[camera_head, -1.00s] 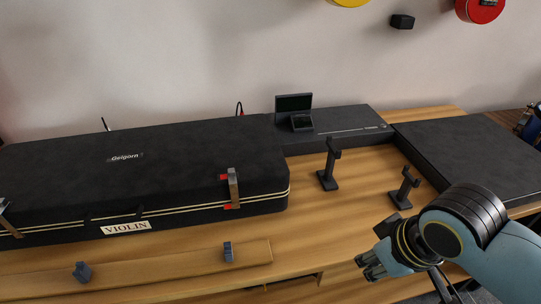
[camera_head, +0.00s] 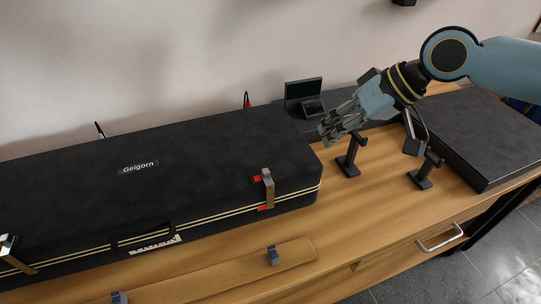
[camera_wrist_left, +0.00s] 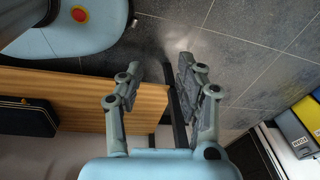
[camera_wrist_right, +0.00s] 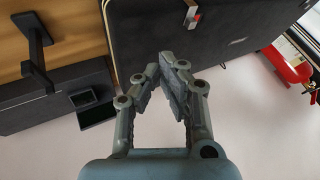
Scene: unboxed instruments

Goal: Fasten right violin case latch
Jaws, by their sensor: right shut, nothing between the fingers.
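The black violin case (camera_head: 200,155) lies closed on the wooden table in the head view. Its right latch (camera_head: 268,190) is a metal strap with red parts on the front right, spanning the lid seam; whether it is locked I cannot tell. The latch also shows at the top of the right wrist view (camera_wrist_right: 192,15). The left latch (camera_head: 12,256) is at the left picture edge. My right gripper (camera_head: 328,130) is shut and empty, above the table just right of the case, apart from the latch. My left gripper (camera_wrist_left: 155,80) is open and empty, away from the case.
Two black stands (camera_head: 349,158) (camera_head: 424,172) rise from the table right of the case. A flat black case (camera_head: 490,140) lies farther right. A small open black box (camera_head: 304,92) sits behind. A wooden strip (camera_head: 225,275) with small clips lies in front.

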